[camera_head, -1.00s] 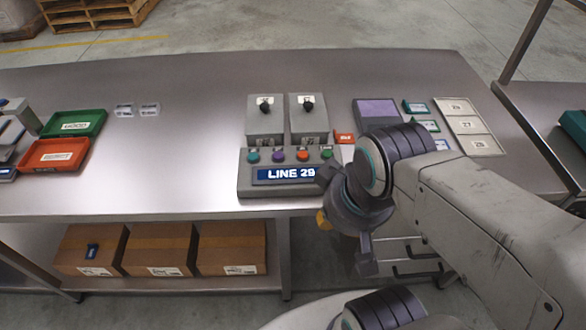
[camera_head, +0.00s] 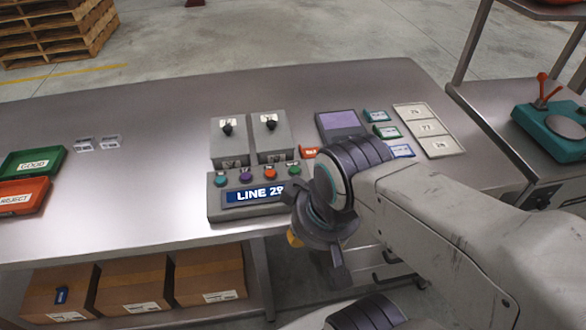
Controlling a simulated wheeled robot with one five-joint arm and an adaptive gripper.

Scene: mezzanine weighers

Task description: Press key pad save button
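A grey control box (camera_head: 217,207) labelled LINE 29 sits near the front edge of the steel table. A row of teal, purple, orange and green buttons (camera_head: 246,177) runs along its top. No button marked save can be read. A dark grey pad with a purple face (camera_head: 341,120) lies farther back to the right; no keys can be made out on it. My gripper (camera_head: 308,238) is at the table's front edge, just right of and in front of the control box. Its fingers look spread and empty, and it covers the box's right end.
Two grey boxes with black knobs (camera_head: 250,140) stand behind the control box. Small coloured tags and a pale numbered tray (camera_head: 428,130) lie to the right. Green GOOD (camera_head: 32,163) and red REJECT (camera_head: 22,196) trays are at left. Cartons (camera_head: 135,285) sit below. The table's left-middle is mostly clear.

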